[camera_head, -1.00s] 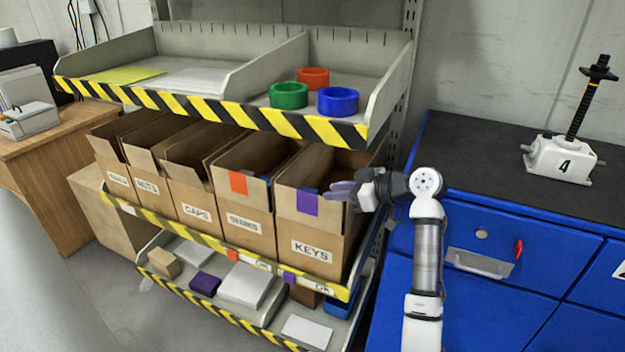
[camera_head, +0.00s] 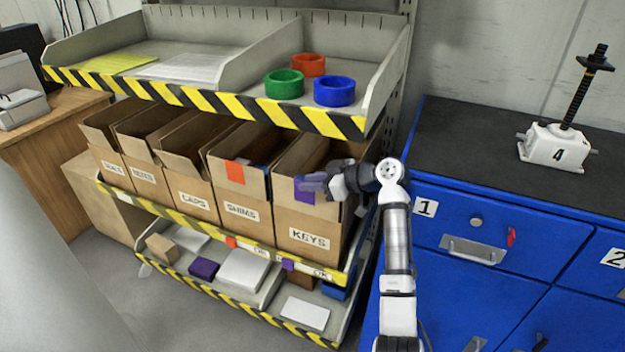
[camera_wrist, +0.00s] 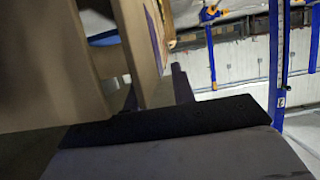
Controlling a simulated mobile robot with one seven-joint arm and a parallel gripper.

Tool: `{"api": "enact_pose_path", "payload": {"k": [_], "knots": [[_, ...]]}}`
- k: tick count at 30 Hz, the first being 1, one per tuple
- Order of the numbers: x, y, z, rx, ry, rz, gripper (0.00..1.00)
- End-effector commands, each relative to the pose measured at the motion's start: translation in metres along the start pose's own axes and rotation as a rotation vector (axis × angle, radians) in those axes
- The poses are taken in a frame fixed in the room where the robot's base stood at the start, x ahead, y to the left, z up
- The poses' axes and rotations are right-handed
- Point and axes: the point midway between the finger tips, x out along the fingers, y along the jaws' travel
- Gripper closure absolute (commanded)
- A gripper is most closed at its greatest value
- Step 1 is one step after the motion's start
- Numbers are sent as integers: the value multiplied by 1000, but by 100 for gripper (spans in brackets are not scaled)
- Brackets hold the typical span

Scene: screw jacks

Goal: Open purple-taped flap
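The KEYS box (camera_head: 308,238) is an open brown carton at the right end of the row on the middle shelf. Purple tape (camera_head: 303,193) sits on its front flap, partly covered by my gripper (camera_head: 314,183). My fingers reach in from the right across the top of the tape. I cannot tell whether they touch the flap, or how far apart they are. In the wrist view, a cardboard panel (camera_wrist: 143,45) stands edge-on just beyond the dark gripper part at the bottom, with a purplish piece beside it. The flap's exact tilt is unclear.
The SHIMS box (camera_head: 240,212) with orange tape stands directly left, with more cartons beyond. A striped shelf edge (camera_head: 285,117) with coloured rings on its shelf overhangs the boxes. A blue cabinet (camera_head: 465,225) carrying a white screw jack (camera_head: 556,148) stands right.

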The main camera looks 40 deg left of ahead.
Motion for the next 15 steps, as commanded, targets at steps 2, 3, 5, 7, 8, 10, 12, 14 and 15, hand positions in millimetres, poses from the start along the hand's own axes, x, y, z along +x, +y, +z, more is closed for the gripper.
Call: {"api": "enact_pose_path", "payload": {"k": [2, 3, 5, 7, 8, 10, 12, 14, 15], "knots": [[0, 0, 0, 0, 0, 0, 75], [0, 0, 0, 0, 0, 0, 75], [0, 0, 0, 0, 0, 0, 76], [0, 0, 0, 0, 0, 0, 85], [0, 0, 0, 0, 0, 0, 89], [0, 0, 0, 0, 0, 0, 98], [0, 0, 0, 0, 0, 0, 100], [0, 0, 0, 0, 0, 0, 100], [0, 0, 0, 0, 0, 0, 100]]}}
